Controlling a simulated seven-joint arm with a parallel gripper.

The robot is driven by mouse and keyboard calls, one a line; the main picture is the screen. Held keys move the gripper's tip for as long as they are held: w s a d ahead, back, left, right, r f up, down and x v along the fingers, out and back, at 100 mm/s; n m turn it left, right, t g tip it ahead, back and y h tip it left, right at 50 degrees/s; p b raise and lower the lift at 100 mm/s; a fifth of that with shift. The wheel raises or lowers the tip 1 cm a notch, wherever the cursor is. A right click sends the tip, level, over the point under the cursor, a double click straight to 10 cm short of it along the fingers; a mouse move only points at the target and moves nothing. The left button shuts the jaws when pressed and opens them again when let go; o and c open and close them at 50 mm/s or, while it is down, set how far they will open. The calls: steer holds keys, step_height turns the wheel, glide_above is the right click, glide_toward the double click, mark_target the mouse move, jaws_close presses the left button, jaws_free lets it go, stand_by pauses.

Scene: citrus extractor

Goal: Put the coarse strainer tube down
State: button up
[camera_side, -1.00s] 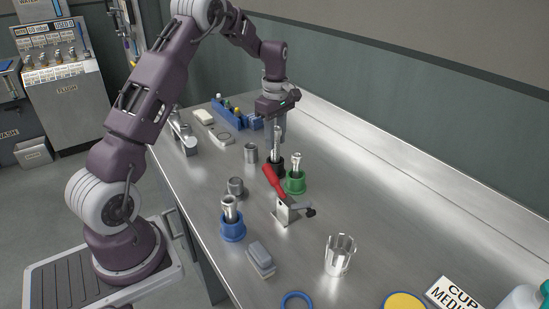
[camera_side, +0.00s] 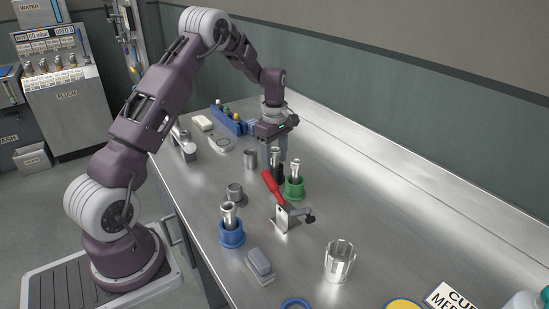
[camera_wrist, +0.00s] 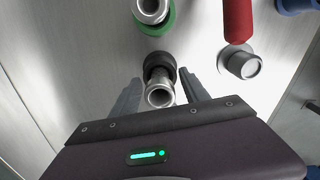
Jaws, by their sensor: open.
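A metal strainer tube (camera_side: 275,156), which I take to be the coarse one, stands upright in the black holder (camera_side: 278,175). In the wrist view the tube (camera_wrist: 160,95) shows its open round top, with the black holder (camera_wrist: 158,60) around its lower part. My gripper (camera_side: 277,158) is down at the tube. In the wrist view my gripper (camera_wrist: 160,78) is open, with one finger on each side of the tube and a visible gap to each. The tube's lower end is hidden in the holder.
A green holder (camera_side: 294,190) with another tube stands close beside the black one. A red-handled press (camera_side: 272,187) is just in front. A blue holder (camera_side: 231,237) with a tube, a metal cup (camera_side: 235,192) and a clear glass (camera_side: 340,262) stand nearer the camera.

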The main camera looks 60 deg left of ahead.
step_height(320, 180, up, 12)
steer(key=s+d+r+m+t, duration=0.2)
steer(key=s+d+r+m, duration=0.4)
steer(key=d+r, duration=0.4)
steer(key=s+d+m+t, duration=0.1)
steer(key=s+d+m, duration=0.5)
steer(key=s, duration=0.5)
steer(key=s+d+m+t, duration=0.2)
steer(key=s+d+m, duration=0.4)
steer(key=s+m, duration=0.3)
steer(key=s, duration=0.3)
steer(key=shift+d+f+t, duration=0.15)
steer(key=shift+d+t, duration=0.1)
steer(key=shift+t, duration=0.05)
steer(key=shift+w, duration=0.1)
